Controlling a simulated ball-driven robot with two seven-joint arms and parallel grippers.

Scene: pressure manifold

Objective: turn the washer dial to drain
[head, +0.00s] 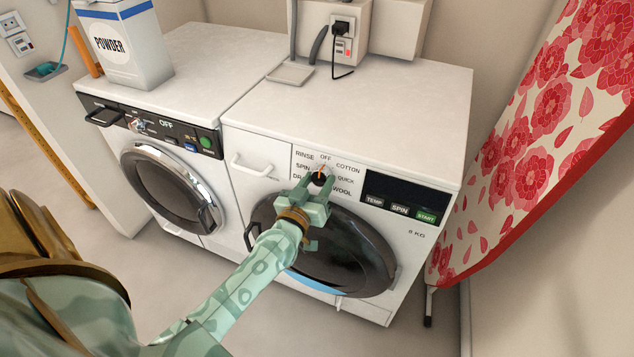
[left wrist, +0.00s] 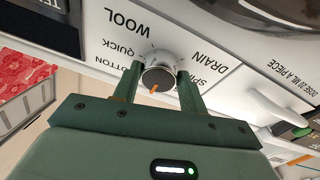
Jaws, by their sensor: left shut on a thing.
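The washer dial (head: 319,178) is a round knob with a dark face and an orange pointer, on the front panel of the right-hand white washer (head: 380,110). Labels around it read RINSE, OFF, COTTON, QUICK, WOOL, SPIN and DRAIN, with DRAIN partly hidden in the head view. My left gripper (head: 316,188) is shut on the dial, one finger on each side. In the left wrist view the dial (left wrist: 158,78) sits between the fingers, and the DRAIN label (left wrist: 209,60) is readable to its right. The pointer faces roughly toward OFF. My right gripper is not in view.
A second machine (head: 190,75) stands to the left, with a powder box (head: 120,45) on top. A display and TEMP, SPIN and START buttons (head: 426,216) lie right of the dial. The round dark door (head: 345,255) is below it. A floral ironing board (head: 550,130) leans at right.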

